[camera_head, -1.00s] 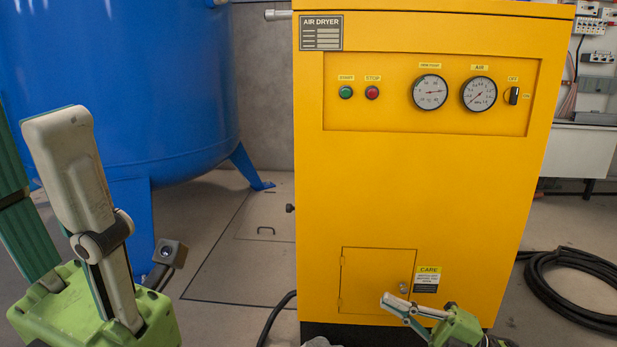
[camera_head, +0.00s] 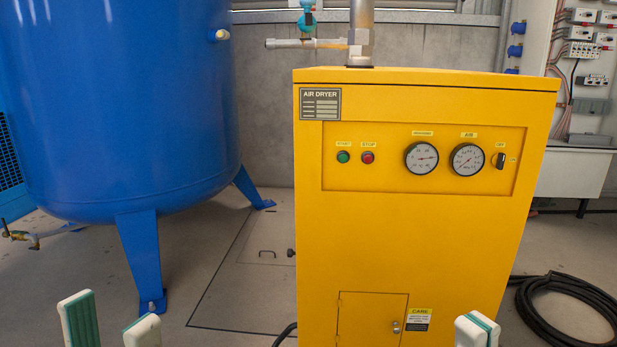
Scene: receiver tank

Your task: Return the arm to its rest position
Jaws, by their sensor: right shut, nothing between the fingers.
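My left gripper (camera_head: 111,326) shows at the bottom left, with two pale fingertips apart and nothing visible between them. Its body and arm are below the picture. My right gripper (camera_head: 477,331) shows at the bottom right, in front of the lower part of the yellow air dryer (camera_head: 408,240). Its pale, green-lined fingertips are together and hold nothing. The rest of my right arm is out of view.
A blue receiver tank (camera_head: 120,110) on legs stands at the left. A coiled black hose (camera_head: 567,310) lies on the floor at the right. Open floor (camera_head: 225,260) shows between tank and dryer. Wall electrics (camera_head: 590,50) are at the upper right.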

